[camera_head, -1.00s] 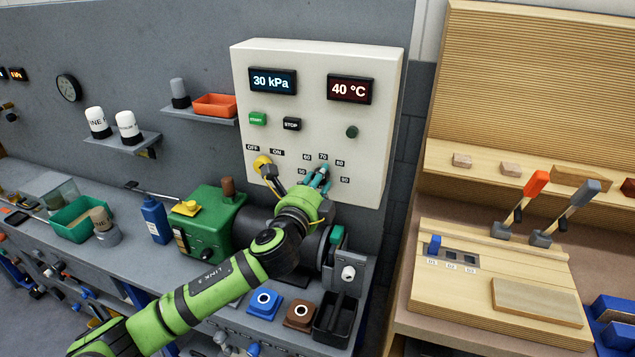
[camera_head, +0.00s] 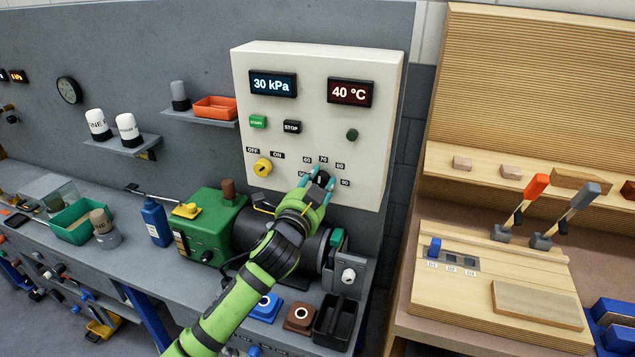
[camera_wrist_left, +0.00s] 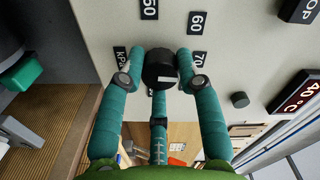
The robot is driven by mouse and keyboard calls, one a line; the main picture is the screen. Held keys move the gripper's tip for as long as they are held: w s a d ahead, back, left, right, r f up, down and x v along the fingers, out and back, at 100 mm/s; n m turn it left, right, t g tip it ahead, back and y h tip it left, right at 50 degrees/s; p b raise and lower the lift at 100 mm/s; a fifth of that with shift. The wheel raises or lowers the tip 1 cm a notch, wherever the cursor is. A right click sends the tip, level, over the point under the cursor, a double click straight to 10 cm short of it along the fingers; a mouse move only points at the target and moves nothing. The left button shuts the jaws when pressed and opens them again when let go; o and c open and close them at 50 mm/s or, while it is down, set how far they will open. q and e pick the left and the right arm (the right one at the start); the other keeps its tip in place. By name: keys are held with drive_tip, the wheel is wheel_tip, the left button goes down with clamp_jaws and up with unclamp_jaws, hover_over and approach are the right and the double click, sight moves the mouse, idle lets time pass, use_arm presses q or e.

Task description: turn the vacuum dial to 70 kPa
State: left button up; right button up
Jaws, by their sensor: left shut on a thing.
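The black vacuum dial (camera_head: 322,178) is low on the cream control panel (camera_head: 215,60), ringed by labels such as 60, 70, 80 and 90. The vacuum display (camera_head: 272,84) reads 30 kPa. My left gripper (camera_head: 319,179) is shut on the dial, its teal fingers at the knob's sides. In the left wrist view the black dial (camera_wrist_left: 159,68) sits between the fingertips, with a small white mark on its face and the labels 50, 60 and 70 nearby. The fingers hide part of the dial and some labels. My right gripper is not in view.
A yellow OFF/ON switch (camera_head: 262,167) is left of the dial. START (camera_head: 258,122) and STOP (camera_head: 292,126) buttons are above. A green pump unit (camera_head: 210,228) and a black tray (camera_head: 334,318) stand below the panel, near my arm.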

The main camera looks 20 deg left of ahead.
use_arm(q)
drive_tip(key=shift+d+n, duration=0.2)
drive_tip(key=shift+n, duration=0.4)
drive_tip(key=o, duration=1.1)
drive_tip(key=shift+o, duration=0.2)
drive_tip(key=shift+d+r, duration=0.1)
drive_tip(key=shift+s, duration=0.2)
drive_tip(key=shift+s+a, duration=0.2)
drive_tip(key=shift+s, duration=0.2)
drive_tip(key=s, duration=1)
drive_tip(key=shift+s, duration=0.4)
